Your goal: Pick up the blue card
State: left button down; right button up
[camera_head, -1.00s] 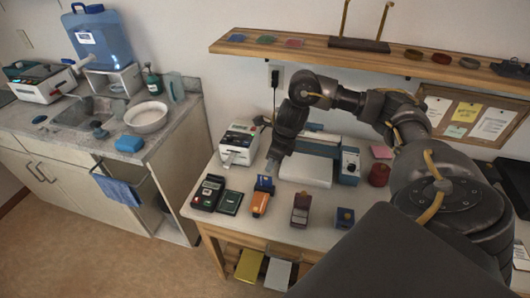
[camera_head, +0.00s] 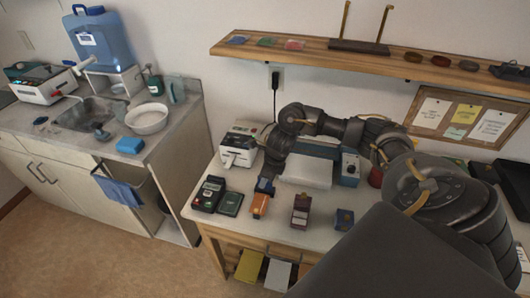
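A small blue card (camera_head: 264,187) stands at the back end of an orange holder (camera_head: 259,206) on the worktable. My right gripper (camera_head: 267,176) points down right at the card and partly covers it. Its fingers are too small and dark to tell whether they are open or shut, or whether they touch the card. My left gripper is not in view.
A black card terminal (camera_head: 207,194) and a dark green box (camera_head: 230,203) stand left of the holder. A purple-brown box (camera_head: 301,211) and a small blue box (camera_head: 344,219) stand to its right. A white printer (camera_head: 239,146) is behind, under the wall shelf (camera_head: 330,56).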

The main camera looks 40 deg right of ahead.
jog(key=shift+x, duration=0.9)
grip_shut()
